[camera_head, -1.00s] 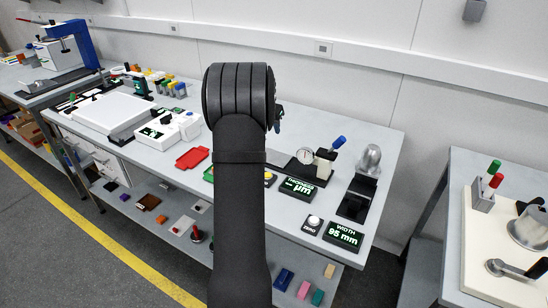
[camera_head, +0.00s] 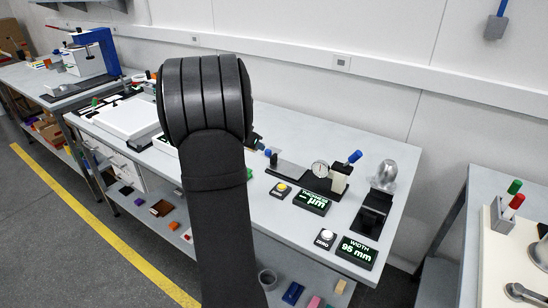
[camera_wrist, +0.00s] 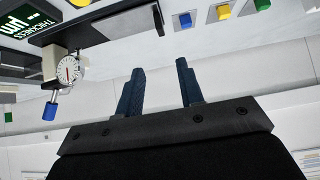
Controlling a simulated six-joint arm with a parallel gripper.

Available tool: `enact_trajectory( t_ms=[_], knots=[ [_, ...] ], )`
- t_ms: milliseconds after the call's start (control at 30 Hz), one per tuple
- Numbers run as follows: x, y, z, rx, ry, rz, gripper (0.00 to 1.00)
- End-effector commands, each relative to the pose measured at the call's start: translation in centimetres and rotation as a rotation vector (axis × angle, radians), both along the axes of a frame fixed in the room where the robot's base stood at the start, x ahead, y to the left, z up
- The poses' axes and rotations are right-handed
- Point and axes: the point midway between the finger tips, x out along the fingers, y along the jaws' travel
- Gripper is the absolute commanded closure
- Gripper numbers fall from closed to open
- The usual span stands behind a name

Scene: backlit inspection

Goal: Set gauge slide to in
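The thickness gauge, with its round white dial (camera_head: 320,169) and blue-handled lever (camera_head: 354,156), stands on the bench right of my arm. A flat grey plate (camera_head: 287,170), apparently the gauge slide, sticks out to the left of the dial. In the wrist view the grey plate (camera_wrist: 118,18) has a dark upright piece (camera_wrist: 158,19) at its outer end, and the dial (camera_wrist: 68,69) shows at the left. My gripper (camera_wrist: 157,78) is open and empty, its two dark blue fingers apart and clear of the slide. In the head view my arm mostly hides the gripper.
The thickness display (camera_head: 312,201), a yellow button (camera_head: 281,188) and the width display (camera_head: 357,251) stand in front of the gauge. A metal cylinder on a black stand (camera_head: 383,177) is to its right. Blue, yellow and green blocks (camera_wrist: 223,12) show in the wrist view. Bench behind the gauge is clear.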

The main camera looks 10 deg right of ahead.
Motion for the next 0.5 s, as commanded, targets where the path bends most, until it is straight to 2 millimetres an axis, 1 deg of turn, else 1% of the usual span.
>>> enact_trajectory(
  t_ms=[67, 167, 500],
  knots=[
    [0.1, 0.0, -0.3, -0.001, -0.004, 0.002, 0.65],
    [0.6, -0.6, -1.1, -0.002, -0.002, 0.0, 0.65],
    [3.9, -4.0, -5.8, -0.001, -0.001, -0.001, 0.65]
  ],
)
